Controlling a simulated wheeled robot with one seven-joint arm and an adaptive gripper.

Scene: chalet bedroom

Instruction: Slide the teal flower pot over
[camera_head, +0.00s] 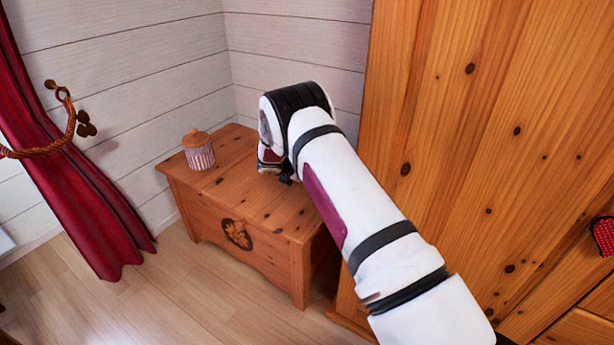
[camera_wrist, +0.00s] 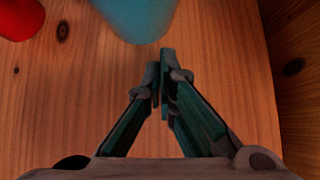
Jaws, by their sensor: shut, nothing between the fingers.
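The teal flower pot (camera_wrist: 135,14) shows at the top of the wrist view, cut off by the frame edge, on the wooden chest top (camera_wrist: 85,85). My gripper (camera_wrist: 160,66) is shut and empty, its fingertips pointing toward the pot with a small gap between them in the picture. Whether the tips touch the pot is unclear. In the head view my arm reaches over the wooden chest (camera_head: 255,190); the teal pot is not visible there, and my gripper is mostly hidden behind the wrist.
A red object (camera_wrist: 20,18) is at the wrist view's top left. A striped jar with a wooden lid (camera_head: 198,157) stands on the chest's left part. A tall wooden panel (camera_head: 480,130) rises at right, a red curtain (camera_head: 75,190) hangs at left.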

